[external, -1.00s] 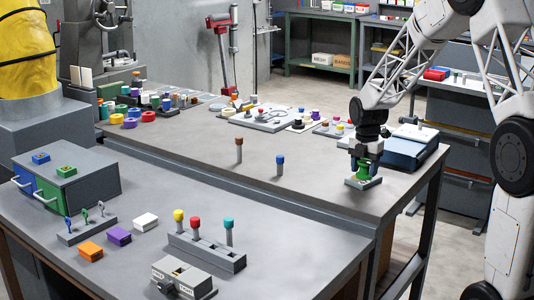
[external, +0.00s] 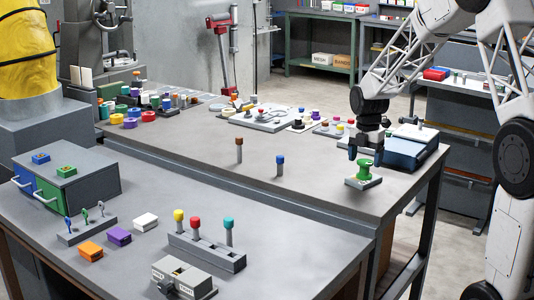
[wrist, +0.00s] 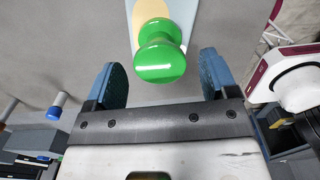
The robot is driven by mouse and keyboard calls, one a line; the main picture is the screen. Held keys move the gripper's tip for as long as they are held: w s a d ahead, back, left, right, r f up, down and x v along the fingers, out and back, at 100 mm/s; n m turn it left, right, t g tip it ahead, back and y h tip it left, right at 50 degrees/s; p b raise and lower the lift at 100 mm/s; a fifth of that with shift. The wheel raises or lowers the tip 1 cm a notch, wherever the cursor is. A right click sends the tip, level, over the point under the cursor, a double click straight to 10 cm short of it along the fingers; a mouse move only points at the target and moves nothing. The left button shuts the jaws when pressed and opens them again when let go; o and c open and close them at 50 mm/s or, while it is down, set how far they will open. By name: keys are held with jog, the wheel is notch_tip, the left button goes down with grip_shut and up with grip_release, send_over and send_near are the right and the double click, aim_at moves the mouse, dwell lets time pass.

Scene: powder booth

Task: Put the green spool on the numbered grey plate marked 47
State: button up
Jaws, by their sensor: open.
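The green spool (external: 364,170) stands upright on a small grey plate (external: 351,183) near the right end of the workbench. In the wrist view the spool (wrist: 160,60) shows beyond the fingers, with a pale blue-grey plate (wrist: 131,8) and a tan patch by it. No number is readable on the plate. My gripper (external: 366,154) is just above the spool, open and empty. In the wrist view its two blue fingers (wrist: 162,75) are spread wide, with the spool between their lines but apart from both.
Two pegs, one brown-topped (external: 239,150) and one blue-topped (external: 280,165), stand on the bench left of my gripper. A blue case (external: 405,150) lies close on the right. Several coloured parts crowd the back. The bench between the pegs and the plate is clear.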

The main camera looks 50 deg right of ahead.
aim_at(364, 162)
notch_tip(364, 162, up, 9)
dwell(0.4)
jog(key=shift+f, duration=0.1)
dwell(0.6)
jog(key=s+a+r+m, duration=0.3)
jog(key=a, duration=0.6)
jog(key=s+a+r+m+t, duration=0.1)
jog(key=s+a+r+m, duration=0.15)
jog(key=a, duration=0.55)
jog(key=s+a+r+m, duration=0.2)
jog(key=a+m, duration=0.1)
jog(key=a, duration=0.6)
jog(key=s+a+f+m+t, duration=0.1)
jog(key=s+a+m, duration=0.8)
jog(key=s+a, duration=0.7)
jog(key=shift+s+a+m+t, duration=0.3)
jog(key=shift+s+m, duration=0.05)
jog(key=shift+s, duration=0.65)
